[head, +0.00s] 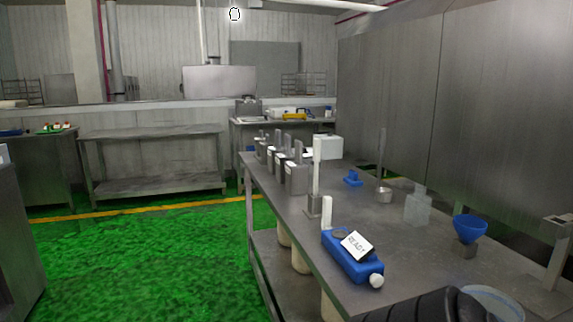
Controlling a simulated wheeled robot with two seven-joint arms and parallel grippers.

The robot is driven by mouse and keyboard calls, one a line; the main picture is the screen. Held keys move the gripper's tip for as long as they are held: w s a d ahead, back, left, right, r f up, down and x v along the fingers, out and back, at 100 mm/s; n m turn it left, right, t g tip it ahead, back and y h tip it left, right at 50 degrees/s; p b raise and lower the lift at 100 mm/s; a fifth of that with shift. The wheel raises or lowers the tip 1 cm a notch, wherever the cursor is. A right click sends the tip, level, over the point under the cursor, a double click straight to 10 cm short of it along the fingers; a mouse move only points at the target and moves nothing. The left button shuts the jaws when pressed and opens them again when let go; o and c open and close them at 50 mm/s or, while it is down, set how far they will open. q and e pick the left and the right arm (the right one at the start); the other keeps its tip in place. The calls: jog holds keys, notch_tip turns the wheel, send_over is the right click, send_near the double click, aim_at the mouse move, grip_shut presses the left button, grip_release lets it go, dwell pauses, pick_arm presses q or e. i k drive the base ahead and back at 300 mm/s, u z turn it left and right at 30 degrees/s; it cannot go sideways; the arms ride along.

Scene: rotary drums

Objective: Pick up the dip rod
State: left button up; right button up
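No label marks the dip rod. A tall white upright rod (317,160) stands in a small metal holder (314,207) near the left edge of the steel table in the head view. A thinner grey upright rod (381,152) stands farther back on the right side of the same table. I cannot tell for sure which is the dip rod. A dark ribbed part, likely of my own arm, shows at the bottom edge on the right. No gripper fingers are visible, and nothing touches either rod.
The steel table (345,205) carries a blue container with a READY card (352,258), a blue funnel (469,228), a clear bottle (418,206), a small metal cup (384,195) and several grey metal holders (297,172). Green floor (150,260) lies open to the left.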

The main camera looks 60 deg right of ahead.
aim_at(316, 142)
jog(key=z, duration=0.65)
jog(key=i, duration=1.15)
jog(key=z, duration=1.05)
